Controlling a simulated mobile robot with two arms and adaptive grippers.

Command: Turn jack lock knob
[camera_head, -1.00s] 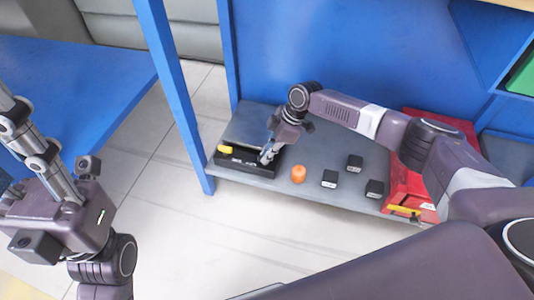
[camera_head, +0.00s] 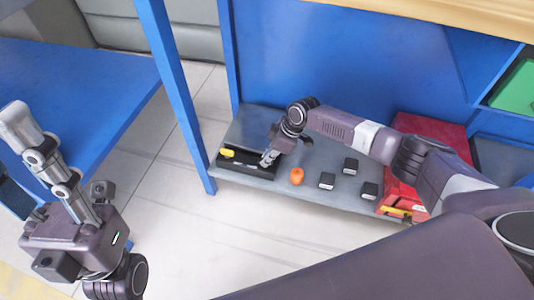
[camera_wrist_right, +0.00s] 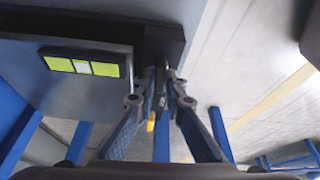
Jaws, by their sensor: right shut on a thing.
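The low black jack unit (camera_head: 252,172) lies on the grey shelf at its left end, with a yellow part (camera_head: 227,153) at its left. My right gripper (camera_head: 268,160) reaches down onto the unit's right part. In the right wrist view my right gripper (camera_wrist_right: 162,98) is shut on a narrow dark part (camera_wrist_right: 161,72), which looks like the jack lock knob, beside a black block (camera_wrist_right: 165,42). The fingers hide much of it, and its turn angle cannot be told. My left gripper (camera_head: 17,122) is at the left, away from the shelf; its finger gap is hidden.
An orange piece (camera_head: 297,176) sits on the grey shelf (camera_head: 250,128) right of the jack unit. Black blocks (camera_head: 327,181) stand further right, then a red box (camera_head: 392,197). A blue post (camera_head: 175,85) stands left of the shelf. The wrist view shows a yellow-green-and-white label (camera_wrist_right: 82,66).

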